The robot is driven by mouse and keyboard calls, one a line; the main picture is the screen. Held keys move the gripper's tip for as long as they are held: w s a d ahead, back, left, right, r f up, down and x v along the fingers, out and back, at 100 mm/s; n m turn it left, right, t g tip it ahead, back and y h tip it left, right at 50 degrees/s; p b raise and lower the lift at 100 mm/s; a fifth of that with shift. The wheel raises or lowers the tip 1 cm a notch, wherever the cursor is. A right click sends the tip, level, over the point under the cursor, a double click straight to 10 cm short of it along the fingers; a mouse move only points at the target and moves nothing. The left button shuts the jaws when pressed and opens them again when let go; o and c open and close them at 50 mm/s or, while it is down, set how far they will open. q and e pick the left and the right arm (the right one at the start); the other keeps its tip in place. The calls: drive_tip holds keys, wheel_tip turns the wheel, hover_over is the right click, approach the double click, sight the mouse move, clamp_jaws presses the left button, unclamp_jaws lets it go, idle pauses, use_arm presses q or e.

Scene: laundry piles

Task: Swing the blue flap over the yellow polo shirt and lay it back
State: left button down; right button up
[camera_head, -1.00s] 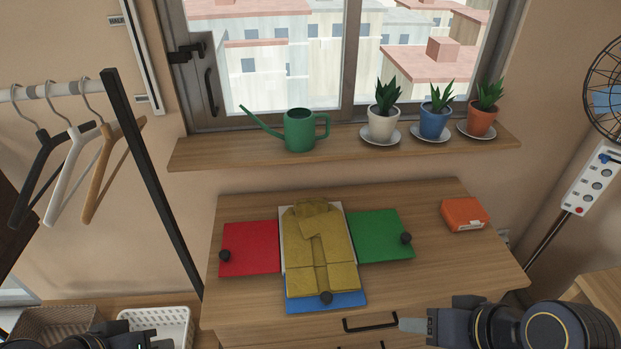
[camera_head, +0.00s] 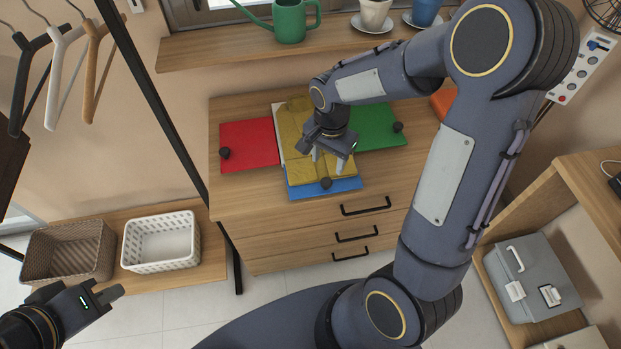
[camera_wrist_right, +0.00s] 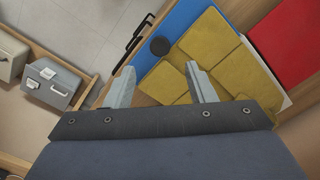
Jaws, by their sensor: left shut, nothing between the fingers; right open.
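The yellow polo shirt (camera_head: 308,175) lies folded on the board. The blue flap (camera_head: 347,186) lies flat at its near end, mostly under the shirt, with a black knob (camera_head: 326,183) at its front edge. The blue flap (camera_wrist_right: 182,22) and knob (camera_wrist_right: 160,45) also show in the right wrist view, beside the shirt (camera_wrist_right: 235,68). My right gripper (camera_head: 328,161) is open and empty, over the shirt's near part and close to the knob. Its arm hides some of the shirt. My left gripper (camera_head: 116,292) is shut and empty, away from the table at the lower left.
The red flap (camera_head: 249,145) and green flap (camera_head: 380,128) lie open on the dresser top (camera_head: 235,194). An orange box (camera_head: 441,101) is partly behind my right arm. Baskets (camera_head: 160,241) stand at left, below a rack with hangers. A windowsill shelf (camera_head: 230,48) runs behind.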

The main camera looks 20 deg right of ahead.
sight(326, 182)
wheel_tip(326, 182, down, 8)
idle(0.5)
clamp_jaws()
